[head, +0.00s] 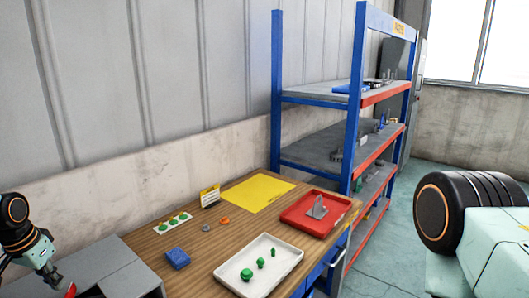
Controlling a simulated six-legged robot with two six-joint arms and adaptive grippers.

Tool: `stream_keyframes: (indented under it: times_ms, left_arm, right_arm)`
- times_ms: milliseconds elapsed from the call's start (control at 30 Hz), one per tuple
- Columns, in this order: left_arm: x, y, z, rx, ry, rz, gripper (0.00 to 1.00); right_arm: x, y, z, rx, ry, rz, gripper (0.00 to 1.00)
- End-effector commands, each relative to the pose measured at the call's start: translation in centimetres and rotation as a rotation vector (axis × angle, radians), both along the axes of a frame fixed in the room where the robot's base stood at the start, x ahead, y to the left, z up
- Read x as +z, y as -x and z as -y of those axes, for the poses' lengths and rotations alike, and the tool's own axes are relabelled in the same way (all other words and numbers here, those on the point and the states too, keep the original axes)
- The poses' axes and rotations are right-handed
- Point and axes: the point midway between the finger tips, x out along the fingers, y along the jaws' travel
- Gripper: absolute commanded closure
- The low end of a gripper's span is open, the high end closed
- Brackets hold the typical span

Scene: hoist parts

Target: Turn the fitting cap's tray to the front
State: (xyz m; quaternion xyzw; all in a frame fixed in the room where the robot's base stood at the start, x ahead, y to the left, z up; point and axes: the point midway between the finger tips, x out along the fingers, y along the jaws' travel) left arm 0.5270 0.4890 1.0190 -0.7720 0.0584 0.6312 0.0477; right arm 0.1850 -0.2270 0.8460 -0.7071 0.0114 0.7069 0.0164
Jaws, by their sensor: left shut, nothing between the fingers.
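A red tray (303,225) lies at the right end of the wooden table and holds a grey bracket-like part (318,208). A white tray (225,272) lies at the table's front and holds several green parts (247,274) of different sizes. I cannot tell which part is the fitting cap. My left gripper (70,291) is at the lower left corner, shut and empty, with a red tip partly cut off by the frame. It is apart from both trays. My right gripper is out of view.
The wooden table (215,228) carries a yellow mat (258,193), a blue block (177,259), a yellow-and-white sign (210,196), a white strip with green pieces (172,223) and small rings. A grey box (118,263) stands at left. A blue shelf rack (276,90) rises behind.

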Motion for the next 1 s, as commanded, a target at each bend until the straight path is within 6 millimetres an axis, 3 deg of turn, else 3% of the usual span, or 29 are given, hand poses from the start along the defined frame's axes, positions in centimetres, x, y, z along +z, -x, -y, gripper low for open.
stream_keyframes:
  times_ms: [467,800,1000]
  left_arm:
    - [-0.1,0.0,0.0,0.0,0.0,0.0,1.0]
    - [-2.3,0.0,0.0,0.0,0.0,-0.001,1.0]
    - [-2.4,0.0,0.0,0.0,0.0,0.0,1.0]
  right_arm:
    - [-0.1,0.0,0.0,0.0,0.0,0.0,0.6]
    - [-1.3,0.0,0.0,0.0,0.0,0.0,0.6]
    - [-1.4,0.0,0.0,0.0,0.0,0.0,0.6]
